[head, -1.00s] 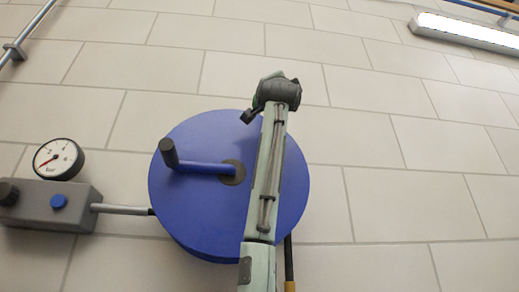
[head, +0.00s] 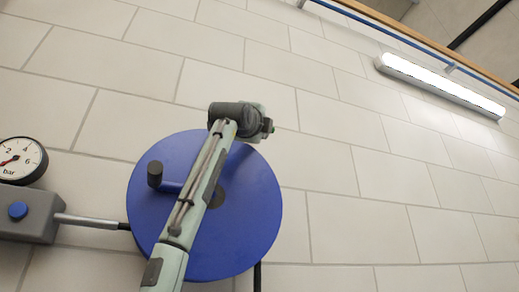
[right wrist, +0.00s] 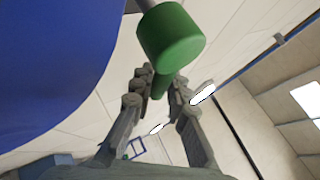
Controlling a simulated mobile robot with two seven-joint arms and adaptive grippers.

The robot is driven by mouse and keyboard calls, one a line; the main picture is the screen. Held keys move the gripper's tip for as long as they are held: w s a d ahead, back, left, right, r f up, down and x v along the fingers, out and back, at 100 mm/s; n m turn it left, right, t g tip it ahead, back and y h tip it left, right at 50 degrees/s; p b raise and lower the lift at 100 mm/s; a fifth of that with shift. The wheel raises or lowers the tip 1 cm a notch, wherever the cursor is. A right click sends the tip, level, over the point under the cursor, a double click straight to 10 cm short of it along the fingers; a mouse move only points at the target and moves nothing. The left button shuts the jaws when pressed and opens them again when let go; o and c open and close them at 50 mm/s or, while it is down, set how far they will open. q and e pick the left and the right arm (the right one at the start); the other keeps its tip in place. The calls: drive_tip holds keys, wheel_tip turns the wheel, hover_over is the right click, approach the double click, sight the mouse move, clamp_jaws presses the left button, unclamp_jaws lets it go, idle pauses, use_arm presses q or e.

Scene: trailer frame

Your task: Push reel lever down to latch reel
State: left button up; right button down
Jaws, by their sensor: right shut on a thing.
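The blue reel (head: 250,225) is a large disc on the wall in the head view, with a blue crank ending in a black knob (head: 154,173). My right arm crosses in front of the reel and partly hides its crank and hub. My right wrist is at the reel's upper edge, and its fingers are not clear there. In the right wrist view, a green cylindrical lever end (right wrist: 170,38) stands at my right gripper (right wrist: 162,88), whose fingers are shut on its lower part. The reel (right wrist: 60,65) fills the left of that view. My left gripper is not in view.
A lit lamp (head: 440,87) is at upper right. The tiled wall right of the reel is clear.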

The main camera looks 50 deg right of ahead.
drive_tip(key=shift+f+m+g, duration=0.2)
drive_tip(key=shift+m+g, duration=0.2)
drive_tip(key=shift+g, duration=0.1)
drive_tip(key=c, duration=1.5)
unclamp_jaws()
drive_tip(key=shift+o, duration=0.2)
drive_tip(key=shift+a, duration=0.1)
drive_tip(key=v, duration=1.2)
